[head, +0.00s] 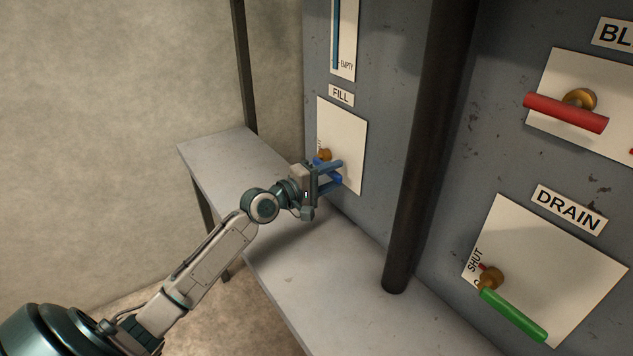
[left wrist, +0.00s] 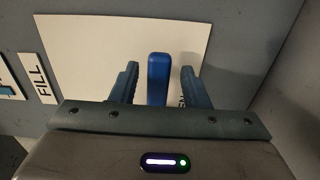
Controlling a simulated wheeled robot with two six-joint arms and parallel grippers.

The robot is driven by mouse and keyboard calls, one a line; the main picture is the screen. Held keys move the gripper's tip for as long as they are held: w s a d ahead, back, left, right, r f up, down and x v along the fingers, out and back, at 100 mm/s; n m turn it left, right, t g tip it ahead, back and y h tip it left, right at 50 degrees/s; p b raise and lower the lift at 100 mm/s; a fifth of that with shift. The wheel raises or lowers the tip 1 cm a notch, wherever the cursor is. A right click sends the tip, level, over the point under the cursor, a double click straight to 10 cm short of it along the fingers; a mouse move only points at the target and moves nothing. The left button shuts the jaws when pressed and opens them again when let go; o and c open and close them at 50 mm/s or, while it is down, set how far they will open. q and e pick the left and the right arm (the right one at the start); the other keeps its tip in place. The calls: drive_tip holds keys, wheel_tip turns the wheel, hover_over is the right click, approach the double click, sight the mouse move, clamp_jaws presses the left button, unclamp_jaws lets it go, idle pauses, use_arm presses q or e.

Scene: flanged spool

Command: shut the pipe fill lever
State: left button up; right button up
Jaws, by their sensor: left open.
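The blue fill lever (left wrist: 158,80) stands between the two fingers of my left gripper in the left wrist view, with a gap on each side. In the head view my left gripper (head: 341,173) is at the white plate (head: 345,125) under the FILL label (head: 341,96). It is open around the lever, and its blue fingers hide most of the lever there. The brass hub (head: 325,154) shows just above the fingers. The plate's lettering is partly hidden. My right gripper is not in view.
A dark vertical pipe (head: 428,150) stands right of the fill plate. A grey bench (head: 300,270) runs below the panel. A red lever (head: 565,113) and a green DRAIN lever (head: 515,315) are farther right.

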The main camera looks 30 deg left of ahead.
use_arm(q)
drive_tip(key=p+v, duration=0.1)
drive_tip(key=v, duration=0.9)
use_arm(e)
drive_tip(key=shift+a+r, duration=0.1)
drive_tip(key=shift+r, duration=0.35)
